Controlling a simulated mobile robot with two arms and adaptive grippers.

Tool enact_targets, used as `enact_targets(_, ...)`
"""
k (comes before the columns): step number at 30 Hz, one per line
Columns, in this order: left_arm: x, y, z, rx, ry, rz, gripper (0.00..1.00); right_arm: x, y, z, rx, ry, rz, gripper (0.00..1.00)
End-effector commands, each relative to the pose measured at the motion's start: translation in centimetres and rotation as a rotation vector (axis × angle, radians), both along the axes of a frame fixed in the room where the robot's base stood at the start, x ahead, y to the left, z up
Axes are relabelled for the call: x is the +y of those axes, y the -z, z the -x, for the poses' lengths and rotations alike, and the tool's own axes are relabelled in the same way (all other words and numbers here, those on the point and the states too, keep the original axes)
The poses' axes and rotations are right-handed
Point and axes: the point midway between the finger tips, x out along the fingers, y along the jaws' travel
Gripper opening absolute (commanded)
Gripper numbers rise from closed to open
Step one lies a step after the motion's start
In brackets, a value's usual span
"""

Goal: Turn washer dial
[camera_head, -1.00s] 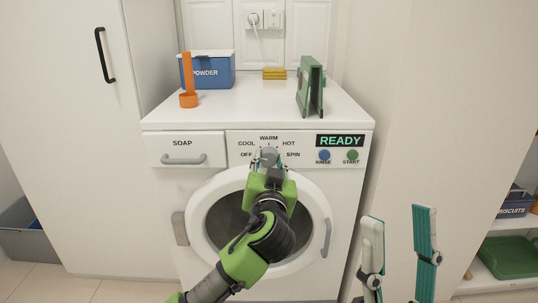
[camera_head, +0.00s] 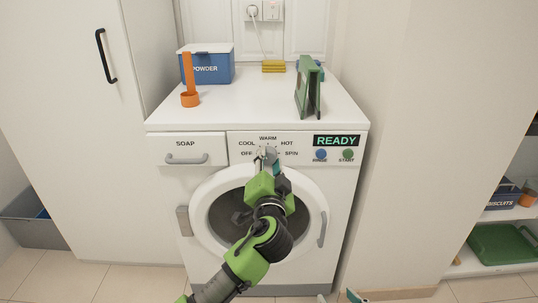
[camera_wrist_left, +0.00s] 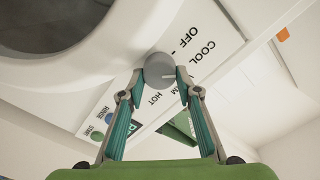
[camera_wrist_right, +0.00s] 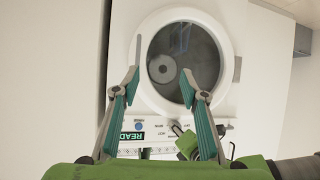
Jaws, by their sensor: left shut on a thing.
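The grey round dial (camera_head: 267,157) is on the white washer's (camera_head: 210,285) front panel, among the labels OFF, COOL, WARM, HOT and SPIN. My left gripper (camera_head: 268,160) is at it. In the left wrist view its fingertips (camera_wrist_left: 159,74) are shut on the two sides of the dial (camera_wrist_left: 159,70). The dial's pale mark points between the COOL label and the finger that partly covers WARM. The display (camera_head: 337,141) reads READY. My right gripper (camera_wrist_right: 159,76) is open and empty in the right wrist view, facing the round door; only its tips show at the head view's bottom edge.
The RINSE (camera_head: 320,155) and START (camera_head: 348,155) buttons are right of the dial. The soap drawer (camera_head: 186,148) is on the left. A powder box (camera_head: 210,70), orange scoop (camera_head: 190,98), yellow sponges (camera_head: 273,67) and green clip-like item (camera_head: 309,90) stand on top.

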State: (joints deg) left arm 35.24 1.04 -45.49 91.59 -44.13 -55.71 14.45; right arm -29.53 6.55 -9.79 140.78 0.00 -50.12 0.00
Motion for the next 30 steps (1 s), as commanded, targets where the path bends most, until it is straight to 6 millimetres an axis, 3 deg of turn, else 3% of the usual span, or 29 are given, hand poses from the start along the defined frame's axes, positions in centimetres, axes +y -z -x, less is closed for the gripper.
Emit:
enact_targets(6,0.0,-0.2,0.0,0.004,-0.001,-0.126,0.10,-2.3,5.0,6.0,0.343,0.025,0.077,0.40)
enact_targets(14,-0.1,-0.1,0.0,0.003,0.000,-0.286,0.10,-5.2,8.3,15.7,0.751,0.057,0.160,0.40)
enact_targets(23,-0.1,-0.1,0.0,0.002,0.001,-0.482,0.10,-5.0,6.2,15.1,0.732,0.055,0.157,0.40)
enact_targets(24,-0.1,0.0,0.0,0.002,0.001,-0.509,0.10,-5.0,7.7,14.7,0.743,0.053,0.158,0.40)
enact_targets(30,-0.2,0.1,0.0,0.002,0.002,-0.634,0.10,-4.8,12.2,13.8,0.765,0.049,0.160,0.40)
